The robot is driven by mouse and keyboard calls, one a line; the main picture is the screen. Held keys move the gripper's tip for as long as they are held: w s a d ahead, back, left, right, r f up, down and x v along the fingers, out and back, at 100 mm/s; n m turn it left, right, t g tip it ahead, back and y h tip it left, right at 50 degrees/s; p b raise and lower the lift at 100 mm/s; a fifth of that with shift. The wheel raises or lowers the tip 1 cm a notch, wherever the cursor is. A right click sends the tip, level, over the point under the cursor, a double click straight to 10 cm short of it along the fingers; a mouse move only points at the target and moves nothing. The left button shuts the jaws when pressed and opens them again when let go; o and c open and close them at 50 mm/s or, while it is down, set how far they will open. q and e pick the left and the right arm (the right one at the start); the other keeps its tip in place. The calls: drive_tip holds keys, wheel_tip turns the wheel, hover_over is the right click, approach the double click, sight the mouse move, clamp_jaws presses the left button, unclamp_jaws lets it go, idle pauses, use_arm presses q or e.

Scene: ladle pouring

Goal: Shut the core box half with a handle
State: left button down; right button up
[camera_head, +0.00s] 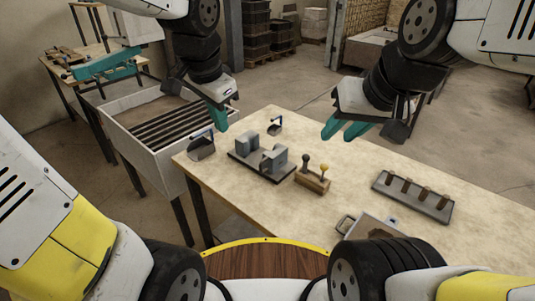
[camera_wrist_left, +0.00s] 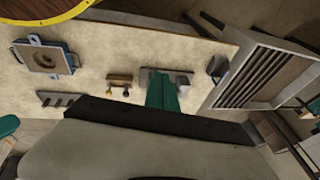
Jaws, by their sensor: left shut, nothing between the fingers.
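The core box stands on the table as two grey block halves on a dark base plate (camera_head: 262,170). The left half (camera_head: 246,143) and the right half (camera_head: 274,159) look apart, with a gap between them. I cannot make out the handle clearly. My left gripper (camera_head: 218,119) is shut and empty, above the table's left edge, up and left of the core box. In the left wrist view its teal fingers (camera_wrist_left: 162,93) are together and cover part of the core box, with one grey block (camera_wrist_left: 184,80) beside them. My right gripper (camera_head: 344,129) is open and empty above the table's back edge.
A peg rack (camera_head: 412,197) lies further right. A slatted bin (camera_head: 155,120) adjoins the table's left side.

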use_arm(q)
drive_tip(key=w+d+f+m+g+y, duration=0.2)
drive_tip(key=w+d+f+m, duration=0.6)
drive_tip(key=d+m, duration=0.1)
drive_tip(key=m+y, duration=0.2)
drive_tip(key=m, duration=0.4)
approach(272, 161)
drive_tip(key=s+d, duration=0.2)
drive_tip(key=s, duration=0.3)
drive_tip(key=shift+t, duration=0.3)
drive_tip(key=x, duration=0.9)
drive_tip(key=shift+s+f, duration=0.1)
drive_tip(key=shift+f, duration=0.2)
drive_tip(key=a, duration=0.1)
drive_tip(key=w+a, duration=0.1)
drive_tip(key=a, duration=0.1)
drive_tip(key=shift+w+f, duration=0.3)
drive_tip(key=shift+w, duration=0.05)
drive_tip(key=shift+w+a, duration=0.25)
drive_tip(key=shift+a, duration=0.1)
